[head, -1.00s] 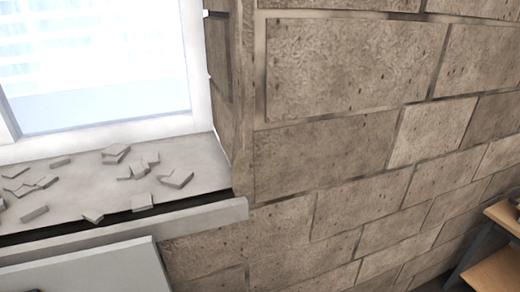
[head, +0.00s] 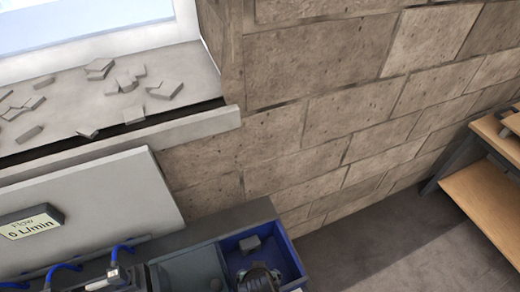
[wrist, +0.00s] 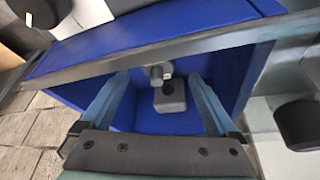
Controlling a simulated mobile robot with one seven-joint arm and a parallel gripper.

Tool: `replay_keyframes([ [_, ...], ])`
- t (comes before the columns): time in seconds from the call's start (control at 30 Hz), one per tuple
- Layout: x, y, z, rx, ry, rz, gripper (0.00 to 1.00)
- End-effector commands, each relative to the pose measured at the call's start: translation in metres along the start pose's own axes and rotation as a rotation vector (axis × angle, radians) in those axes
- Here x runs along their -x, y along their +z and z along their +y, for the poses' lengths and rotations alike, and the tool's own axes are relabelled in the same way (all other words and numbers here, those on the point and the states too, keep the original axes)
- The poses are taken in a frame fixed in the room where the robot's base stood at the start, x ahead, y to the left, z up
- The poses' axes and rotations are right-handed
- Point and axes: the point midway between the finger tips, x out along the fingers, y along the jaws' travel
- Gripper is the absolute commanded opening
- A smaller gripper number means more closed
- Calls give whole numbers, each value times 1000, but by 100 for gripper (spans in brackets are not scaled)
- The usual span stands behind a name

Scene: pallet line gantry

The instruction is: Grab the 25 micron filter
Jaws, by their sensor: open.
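No label reading 25 micron is legible in either view, so I cannot tell which thing is that filter. In the wrist view my gripper (wrist: 160,85) is open, its two blue-grey fingers apart and pointing towards a blue bin (wrist: 225,70). A grey block (wrist: 172,100) with a dark round spot lies in the bin and shows between the fingers. A small grey cylindrical piece (wrist: 157,74) shows just above the block. Nothing is visibly held. In the head view the blue bin (head: 291,262) is at the bottom, with a grey block (head: 250,243) and a dark rounded shape in it.
A metal bar (wrist: 180,46) crosses the wrist view above the fingers. A dark cylinder (wrist: 302,126) stands at its right.

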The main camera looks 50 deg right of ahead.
Motion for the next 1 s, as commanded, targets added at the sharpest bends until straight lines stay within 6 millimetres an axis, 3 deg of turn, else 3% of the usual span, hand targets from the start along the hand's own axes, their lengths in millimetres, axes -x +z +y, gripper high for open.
replay_keyframes([
  [0.43,-44,-1,4,0,0,0,94],
  [0.8,-50,-1,3,0,0,1,94],
  [1.0,-50,0,3,0,0,0,58],
])
